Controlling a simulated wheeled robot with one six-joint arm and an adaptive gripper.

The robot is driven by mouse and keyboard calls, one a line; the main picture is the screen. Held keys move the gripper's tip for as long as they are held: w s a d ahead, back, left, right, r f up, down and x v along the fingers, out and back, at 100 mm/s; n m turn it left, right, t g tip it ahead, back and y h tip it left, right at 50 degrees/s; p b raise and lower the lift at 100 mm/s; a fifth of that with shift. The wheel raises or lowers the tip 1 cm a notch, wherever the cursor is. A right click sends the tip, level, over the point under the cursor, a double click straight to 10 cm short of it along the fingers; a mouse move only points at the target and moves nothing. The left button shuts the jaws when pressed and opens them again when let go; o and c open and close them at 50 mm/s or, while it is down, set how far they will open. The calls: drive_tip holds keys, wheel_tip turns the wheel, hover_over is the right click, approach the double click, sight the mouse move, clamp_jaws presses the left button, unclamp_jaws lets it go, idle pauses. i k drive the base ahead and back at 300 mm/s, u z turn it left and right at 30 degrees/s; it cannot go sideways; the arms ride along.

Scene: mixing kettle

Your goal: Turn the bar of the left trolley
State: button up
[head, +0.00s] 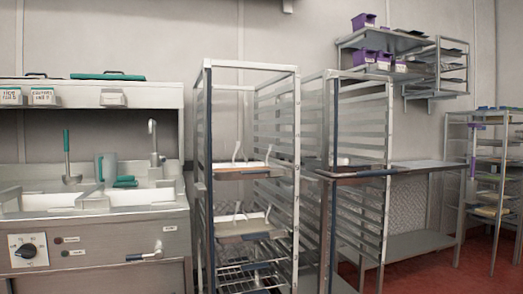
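The left trolley (297,130) is a tall open metal rack with runners on its sides, standing upright right of the sink unit. A dark blue upright bar (209,190) runs down its front left post. The trolley's front looks open, and shelves with trays (238,230) show inside. A second, similar trolley (389,130) stands behind it to the right, with a dark upright bar (335,125) on its left side. My gripper is not in view, so its state does not show.
A sink unit (90,225) with a knob (27,251) and lever handle (146,254) stands at the left. A metal table (420,165) stands behind the second trolley. Wall shelves (395,42) hold purple bins (364,20). Red floor (440,272) is clear at the lower right.

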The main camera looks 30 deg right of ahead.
sight(208, 68)
drive_tip(key=z, duration=0.75)
drive_tip(key=k, duration=1)
drive_tip(key=z, duration=0.6)
drive_tip(key=i, duration=1.25)
drive_tip(key=u, duration=1.45)
drive_tip(key=i, duration=0.85)
drive_tip(key=u, duration=0.85)
